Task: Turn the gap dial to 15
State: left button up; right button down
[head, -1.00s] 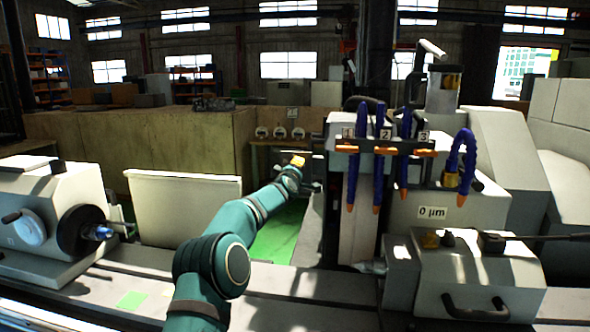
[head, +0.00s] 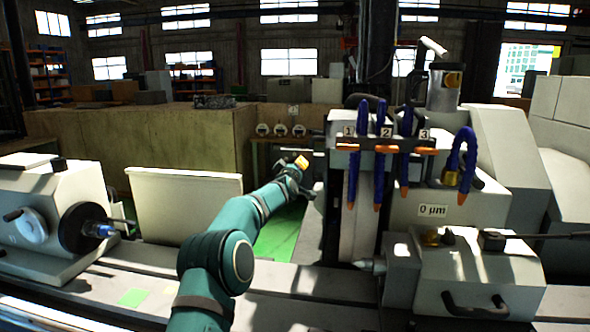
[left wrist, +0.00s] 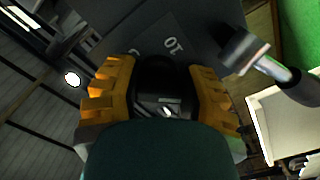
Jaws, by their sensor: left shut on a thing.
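My left gripper (head: 302,163) reaches in from the left in the head view, beside the near side of the wheel housing. In the left wrist view its orange-yellow fingers (left wrist: 162,95) are shut on the black dial knob (left wrist: 163,75), one finger on each side. A white "10" mark (left wrist: 173,45) shows on the dark face above the knob. A second mark to its left is too faint to read. Where the knob points cannot be told. In the head view the dial is hidden or too small to make out. My right gripper is not in view.
A "0 µm" label (head: 432,211) is on the grinder's white body. Blue coolant hoses (head: 380,150) hang right of my gripper. A metal piece with a dark rod (left wrist: 250,55) is close by in the wrist view. A pale panel (head: 185,205) stands left of my arm.

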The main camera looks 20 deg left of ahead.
pick_arm(q)
jog(key=shift+a+r, duration=0.1)
jog(key=shift+r, duration=0.2)
jog(key=o, duration=1.1)
jog(key=shift+o, duration=0.4)
jog(key=shift+f, duration=0.2)
jog(key=v, duration=1.2)
